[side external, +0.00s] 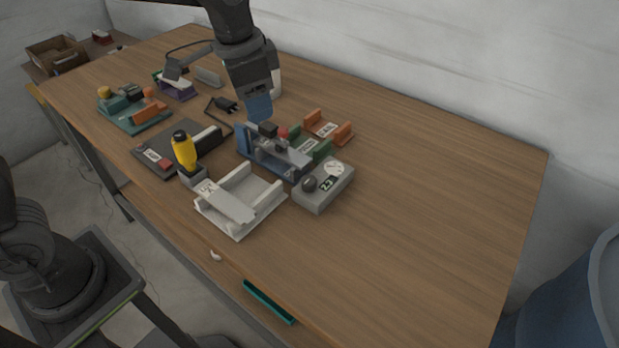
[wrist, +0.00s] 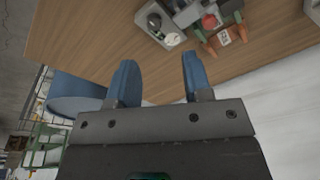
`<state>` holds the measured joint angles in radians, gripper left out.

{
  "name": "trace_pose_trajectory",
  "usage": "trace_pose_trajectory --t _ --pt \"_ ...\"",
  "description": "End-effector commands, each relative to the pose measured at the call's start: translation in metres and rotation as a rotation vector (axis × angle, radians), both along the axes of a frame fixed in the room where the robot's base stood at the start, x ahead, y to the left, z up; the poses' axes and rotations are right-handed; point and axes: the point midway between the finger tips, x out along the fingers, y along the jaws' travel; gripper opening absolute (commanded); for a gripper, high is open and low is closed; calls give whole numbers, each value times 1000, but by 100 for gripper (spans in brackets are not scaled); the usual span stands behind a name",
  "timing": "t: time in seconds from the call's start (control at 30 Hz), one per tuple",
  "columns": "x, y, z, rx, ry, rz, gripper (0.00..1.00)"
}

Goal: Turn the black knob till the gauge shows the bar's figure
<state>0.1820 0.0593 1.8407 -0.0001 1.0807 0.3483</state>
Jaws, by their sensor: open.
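The black knob (side external: 309,184) sits on a grey box (side external: 313,201) at the right end of the group on the table. The box also bears a round white gauge (side external: 333,168) and a small dark display (side external: 327,184) that seems to read 2.7. The gauge's needle is too small to read. In the wrist view the knob (wrist: 153,21) and gauge (wrist: 173,39) show near the top edge. My gripper (side external: 259,112) is open and empty above the blue fixture, away from the knob.
The blue fixture (side external: 243,141) with a red knob (side external: 283,132) stands behind the box, beside green and orange holders (side external: 342,132). The table's right side is clear. A blue bin (side external: 575,295) stands off its right end.

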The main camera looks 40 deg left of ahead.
Motion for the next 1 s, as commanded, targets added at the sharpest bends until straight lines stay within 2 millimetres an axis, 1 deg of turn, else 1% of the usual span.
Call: trace_pose_trajectory --t 0.03,0.1,0.2,0.3,0.4,0.53,0.63,1.0 --pt "16 -11 -13 11 35 -49 46" --pt "33 -23 -26 24 71 -109 46" --pt "51 -38 -45 36 112 -178 46" --pt "62 -48 -58 44 137 -226 46" --pt "68 -53 -66 48 152 -250 46" --pt "69 -55 -75 50 156 -257 46" --pt "69 -54 -88 50 159 -256 46" --pt "68 -54 -162 50 160 -254 46"
